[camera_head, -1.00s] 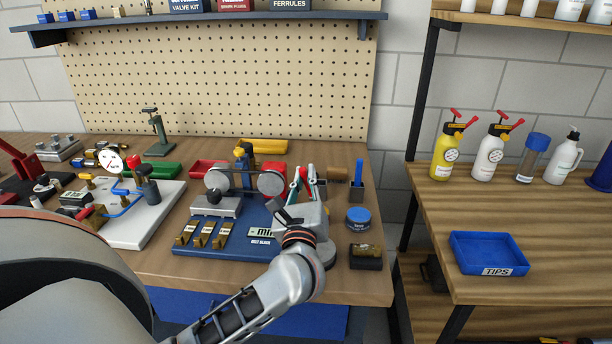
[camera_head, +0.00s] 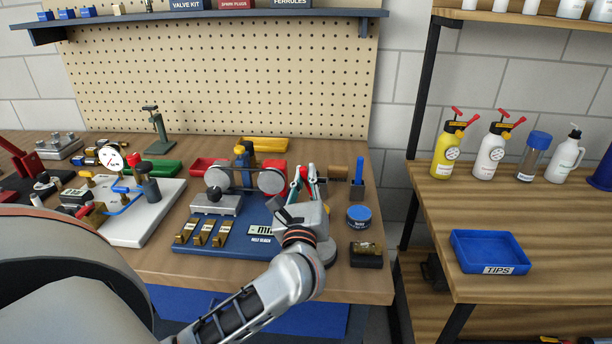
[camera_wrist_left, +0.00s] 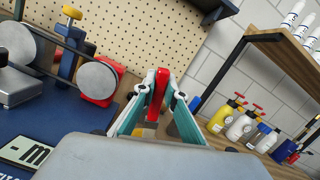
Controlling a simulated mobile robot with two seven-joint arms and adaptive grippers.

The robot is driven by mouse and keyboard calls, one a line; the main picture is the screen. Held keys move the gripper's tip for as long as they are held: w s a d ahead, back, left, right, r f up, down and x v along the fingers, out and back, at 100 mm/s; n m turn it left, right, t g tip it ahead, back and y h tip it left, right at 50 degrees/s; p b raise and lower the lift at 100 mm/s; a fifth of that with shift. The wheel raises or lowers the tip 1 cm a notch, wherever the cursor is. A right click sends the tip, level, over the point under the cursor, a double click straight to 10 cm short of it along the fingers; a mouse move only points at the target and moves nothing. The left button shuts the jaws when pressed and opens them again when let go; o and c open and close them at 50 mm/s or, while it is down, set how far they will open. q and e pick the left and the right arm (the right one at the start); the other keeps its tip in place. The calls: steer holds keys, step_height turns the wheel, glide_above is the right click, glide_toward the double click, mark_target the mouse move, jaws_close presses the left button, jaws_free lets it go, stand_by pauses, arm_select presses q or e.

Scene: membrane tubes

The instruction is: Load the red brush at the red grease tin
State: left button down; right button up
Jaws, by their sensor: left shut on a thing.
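My left gripper (camera_head: 307,176) is over the right part of the bench, beside the belt bench. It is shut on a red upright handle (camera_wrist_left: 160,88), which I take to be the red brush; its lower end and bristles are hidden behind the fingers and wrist. The red brush also shows as a small red piece between the teal fingers in the head view. I cannot make out a red grease tin; my gripper and wrist may cover it. A blue tin (camera_head: 359,216) stands right of my gripper. My right gripper is not in view.
The blue belt bench (camera_head: 208,249) with two grey pulleys lies left of my wrist. A blue brush stands in a holder (camera_head: 357,191) at the right. A dark block (camera_head: 366,260) sits near the front edge. A blue tips tray (camera_head: 488,253) is on the right bench.

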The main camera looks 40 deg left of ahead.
arm_select(q)
steer(key=shift+f+b, duration=0.3)
steer(key=shift+f, duration=0.1)
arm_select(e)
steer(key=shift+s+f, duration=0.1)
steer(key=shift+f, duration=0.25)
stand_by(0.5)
arm_select(q)
steer(key=shift+r, duration=0.1)
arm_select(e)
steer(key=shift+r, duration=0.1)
arm_select(q)
steer(key=shift+r+p, duration=1.5)
steer(key=shift+r, duration=0.45)
steer(key=shift+r+p, duration=1.25)
steer(key=shift+r, duration=0.3)
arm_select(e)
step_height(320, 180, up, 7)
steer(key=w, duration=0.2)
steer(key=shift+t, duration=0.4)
